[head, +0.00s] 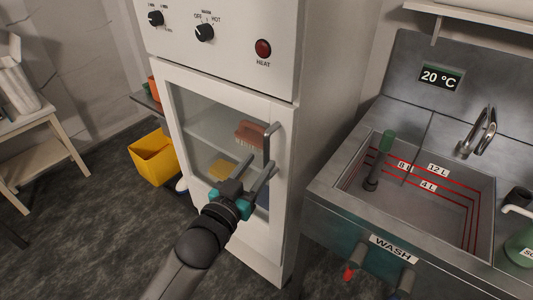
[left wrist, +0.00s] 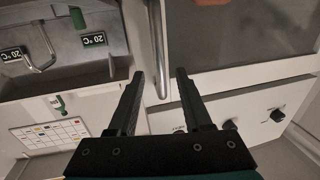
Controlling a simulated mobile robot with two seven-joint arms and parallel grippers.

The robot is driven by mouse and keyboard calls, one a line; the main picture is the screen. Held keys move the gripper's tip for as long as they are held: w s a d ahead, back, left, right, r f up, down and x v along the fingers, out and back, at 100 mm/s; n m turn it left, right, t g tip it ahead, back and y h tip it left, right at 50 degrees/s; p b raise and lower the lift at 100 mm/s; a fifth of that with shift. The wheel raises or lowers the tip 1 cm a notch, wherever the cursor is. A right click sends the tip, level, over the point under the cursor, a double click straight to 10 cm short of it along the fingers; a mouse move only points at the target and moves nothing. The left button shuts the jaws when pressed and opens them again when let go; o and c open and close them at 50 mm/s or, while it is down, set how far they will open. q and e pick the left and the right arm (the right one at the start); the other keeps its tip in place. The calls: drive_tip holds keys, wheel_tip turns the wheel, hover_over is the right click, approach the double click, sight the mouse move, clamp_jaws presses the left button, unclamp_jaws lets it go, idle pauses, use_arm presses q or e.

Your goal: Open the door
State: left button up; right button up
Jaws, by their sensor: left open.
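The white cabinet's door (head: 177,105) has a white frame and a glass window, and looks shut. Its grey bar handle (head: 271,132) runs upright along the door's right side. My left gripper (head: 257,168) is open at the lower part of the handle. In the left wrist view, the handle (left wrist: 155,40) runs into the gap between the open fingers of the left gripper (left wrist: 160,73). I cannot tell whether the fingers touch it. The gripper and fingers partly hide the lower handle in the head view. My right gripper is not in view.
A reddish brush (head: 250,133) and a yellow item (head: 222,170) sit behind the glass. A metal sink (head: 440,190) stands close on the right. A yellow bin (head: 153,158) stands on the floor left of the cabinet. Floor in front of the cabinet's left side is clear.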

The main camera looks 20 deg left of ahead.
sight(265, 155)
use_arm(q)
drive_tip(key=shift+w+d, duration=0.2)
drive_tip(key=shift+w, duration=1.05)
drive_tip(key=shift+w+d, duration=0.2)
drive_tip(key=shift+w, duration=1)
drive_tip(key=shift+c, duration=0.3)
clamp_jaws()
